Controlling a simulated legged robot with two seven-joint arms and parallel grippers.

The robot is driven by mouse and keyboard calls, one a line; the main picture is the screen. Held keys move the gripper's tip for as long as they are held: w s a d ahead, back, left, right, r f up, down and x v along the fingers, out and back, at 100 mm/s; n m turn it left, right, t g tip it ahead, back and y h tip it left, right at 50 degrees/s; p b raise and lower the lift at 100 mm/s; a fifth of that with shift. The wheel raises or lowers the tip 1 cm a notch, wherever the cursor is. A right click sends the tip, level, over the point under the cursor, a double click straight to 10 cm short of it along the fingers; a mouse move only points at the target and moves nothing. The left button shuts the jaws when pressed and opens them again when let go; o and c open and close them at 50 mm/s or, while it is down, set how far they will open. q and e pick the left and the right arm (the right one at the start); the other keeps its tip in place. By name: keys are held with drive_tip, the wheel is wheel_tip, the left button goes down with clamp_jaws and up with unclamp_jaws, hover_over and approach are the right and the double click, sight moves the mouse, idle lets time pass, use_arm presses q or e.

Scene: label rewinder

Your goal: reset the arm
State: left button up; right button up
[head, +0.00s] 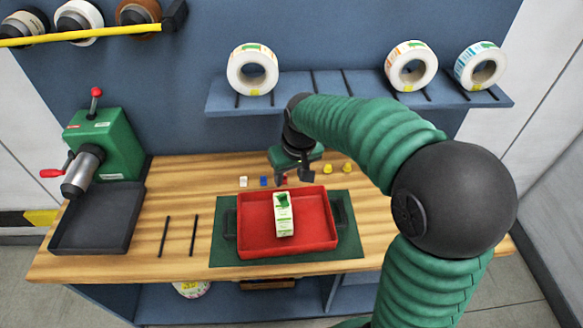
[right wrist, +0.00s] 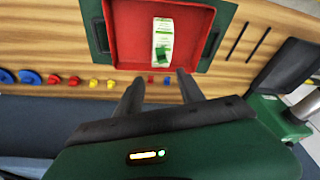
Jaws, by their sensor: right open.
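My right arm comes in from the right of the head view, with a green sleeve and a dark round joint. Its gripper (head: 293,179) hangs over the back edge of the red tray (head: 258,249). In the right wrist view the two dark fingers of the right gripper (right wrist: 160,88) stand apart with nothing between them. A white-and-green printed label piece (head: 284,214) lies in the tray, apart from the fingers. It also shows in the right wrist view (right wrist: 162,40). My left gripper is in neither view.
A green rewinder (head: 118,143) with a metal spindle stands at left behind a dark tray (head: 92,240). Label rolls (head: 252,70) stand on a blue shelf (head: 310,95) above the bench. Small coloured pieces (head: 264,181) line the bench back.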

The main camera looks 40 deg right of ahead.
drive_tip(key=s+a+f+n, duration=0.2)
drive_tip(key=s+a+f, duration=0.9)
drive_tip(key=s, duration=0.1)
drive_tip(key=shift+f+g+y, duration=0.25)
drive_tip(key=shift+g+y, duration=0.05)
drive_tip(key=shift+w, duration=0.1)
drive_tip(key=shift+c, duration=0.3)
idle(0.3)
